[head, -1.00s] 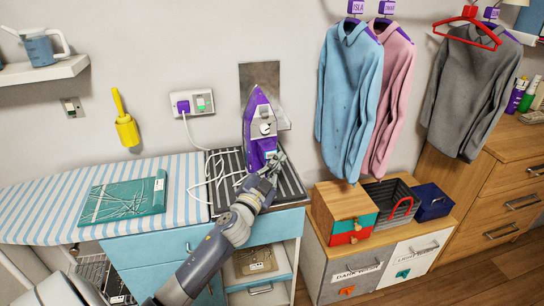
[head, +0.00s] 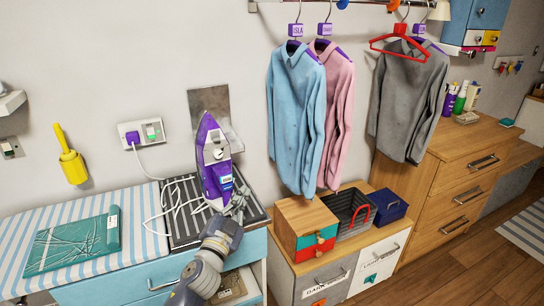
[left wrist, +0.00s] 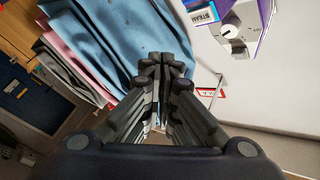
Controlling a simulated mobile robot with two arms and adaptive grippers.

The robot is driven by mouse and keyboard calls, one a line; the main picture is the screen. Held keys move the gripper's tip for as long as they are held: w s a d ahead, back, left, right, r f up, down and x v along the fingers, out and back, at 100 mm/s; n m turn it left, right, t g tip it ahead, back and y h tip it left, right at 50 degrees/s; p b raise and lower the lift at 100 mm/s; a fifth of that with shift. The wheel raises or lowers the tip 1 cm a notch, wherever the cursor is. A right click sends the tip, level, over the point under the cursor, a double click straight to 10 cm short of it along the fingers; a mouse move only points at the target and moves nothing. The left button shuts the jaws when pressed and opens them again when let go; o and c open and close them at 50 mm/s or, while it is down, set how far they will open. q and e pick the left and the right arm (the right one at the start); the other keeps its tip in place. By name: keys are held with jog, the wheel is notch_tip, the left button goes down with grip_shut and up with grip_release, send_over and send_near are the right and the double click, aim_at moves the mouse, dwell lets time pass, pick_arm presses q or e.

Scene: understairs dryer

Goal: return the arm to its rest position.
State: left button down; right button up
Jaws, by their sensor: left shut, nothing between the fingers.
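My left gripper (head: 238,204) is shut and empty, in front of and just right of the purple iron's lower end in the head view. In the left wrist view my left gripper (left wrist: 165,62) shows its fingers together. The purple and white iron (head: 214,160) stands upright on the dark ribbed rest (head: 180,222), and part of it shows at the top right of the left wrist view (left wrist: 245,28). I cannot tell whether the fingers touch the iron. My right gripper is not in view.
Blue (head: 298,120), pink and grey shirts hang from a rail. Open floor lies at right.

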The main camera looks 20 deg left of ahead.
pick_arm(q)
jog(key=s+d+f+n+g+h, duration=0.1)
jog(key=s+f+g, duration=0.15)
jog(key=f, duration=1.05)
jog(key=s+d+f+g, duration=0.1)
jog(key=f+g, duration=0.2)
jog(key=f, duration=0.9)
jog(key=s+d+f+g+h, duration=0.1)
jog(key=s+f+g, duration=0.1)
jog(key=s+f, duration=0.45)
jog(key=s+d+f+g, duration=0.2)
jog(key=s+f, duration=0.1)
jog(key=f, duration=0.7)
jog(key=s+d+f+g, duration=0.2)
jog(key=s+f, duration=0.5)
jog(key=s, duration=0.5)
jog(key=s+d+f+n+g+h, duration=0.1)
jog(key=s+f+g, duration=0.3)
jog(key=s, duration=0.9)
jog(key=s+d+f+n+g, duration=0.1)
jog(key=s+d+f+g, duration=0.2)
jog(key=s+f, duration=0.7)
jog(key=shift+s+d, duration=0.4)
jog(key=shift+s, duration=0.85)
